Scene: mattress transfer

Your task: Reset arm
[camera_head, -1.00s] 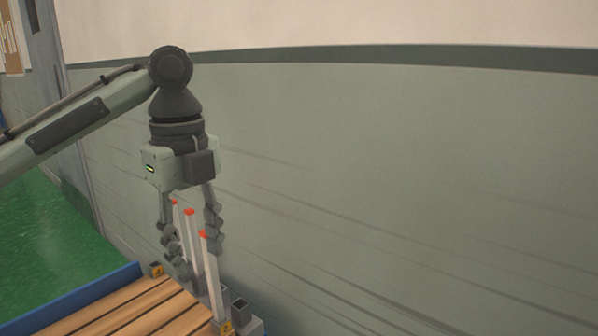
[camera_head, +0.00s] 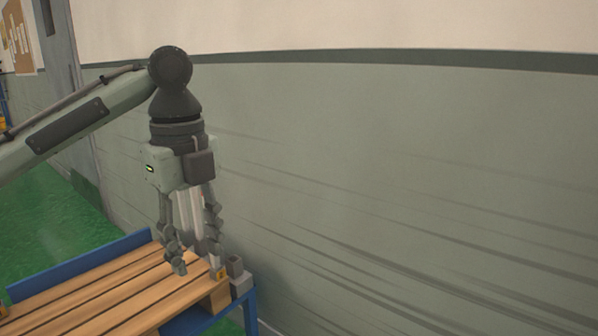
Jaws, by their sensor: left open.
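My left gripper (camera_head: 197,262) comes in from the left on my left arm and points down. It is open, with its two dark jointed fingers apart. It hangs in front of the far right end of a wooden slatted pallet (camera_head: 105,283). Pale upright posts (camera_head: 187,215) show behind and between the fingers; the gripper hides part of them, and I see no clear grip on them. My right gripper is not in view.
The pallet lies on a blue frame (camera_head: 85,262) with a raised blue edge at the back. A grey-green wall (camera_head: 420,180) stands close behind and to the right. Green floor (camera_head: 55,220) shows at left, and a notice board (camera_head: 22,35) at upper left.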

